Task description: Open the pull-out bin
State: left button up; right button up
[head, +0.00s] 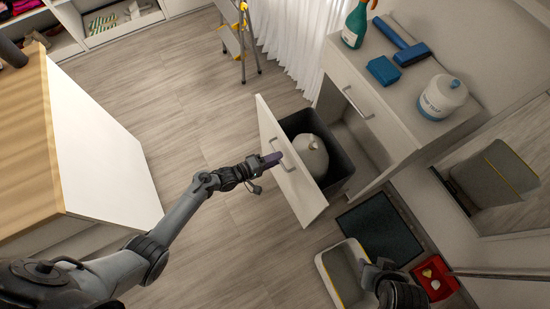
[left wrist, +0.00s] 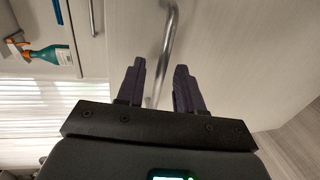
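The pull-out bin stands partly out of the white cabinet in the head view. Its white front panel (head: 296,188) faces my left arm, and behind it a dark grey bin (head: 343,160) holds a white bag-like thing (head: 312,154). My left gripper (head: 273,159) is at the panel's metal handle (head: 288,167). In the left wrist view the handle (left wrist: 168,45) passes between the open left fingers (left wrist: 159,88), with gaps visible beside the bar. My right gripper (head: 372,268) is low in the head view, above a grey and yellow container; its fingers are unclear.
A grey container (head: 330,275), a dark mat (head: 380,232) and a red tray (head: 447,291) lie near the right arm. Open floor lies left of the panel.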

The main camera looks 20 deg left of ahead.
pick_arm(q)
jog(key=p+v, duration=0.3)
jog(key=v, duration=0.7)
jog(key=shift+s, duration=0.25)
jog(key=shift+a+r, duration=0.1)
jog(key=shift+a, duration=0.05)
